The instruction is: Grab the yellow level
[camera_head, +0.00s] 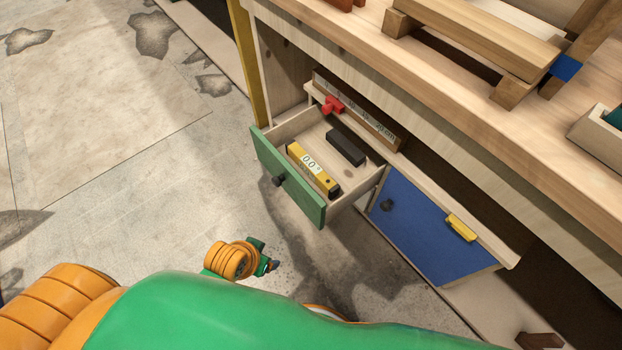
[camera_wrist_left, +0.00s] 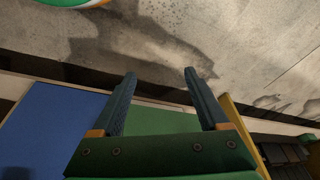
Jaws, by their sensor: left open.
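The yellow level (camera_head: 296,152) with a white display and dark end lies in an open drawer with a green front (camera_head: 285,178). Part of my left gripper (camera_head: 268,262) shows in the head view, below and in front of the drawer, apart from the level. The left wrist view shows the left gripper (camera_wrist_left: 158,76) open and empty, with a green panel (camera_wrist_left: 160,122), likely the drawer front, beyond its fingers. The level is not visible in the wrist view. My right gripper is not in view.
A black block (camera_head: 346,147) lies beside the level in the drawer. A red clamp-like piece (camera_head: 333,105) sits behind it. A blue door (camera_head: 425,235) with a yellow piece (camera_head: 461,228) is right of the drawer. The workbench top (camera_head: 440,95) overhangs behind. Floor at left is clear.

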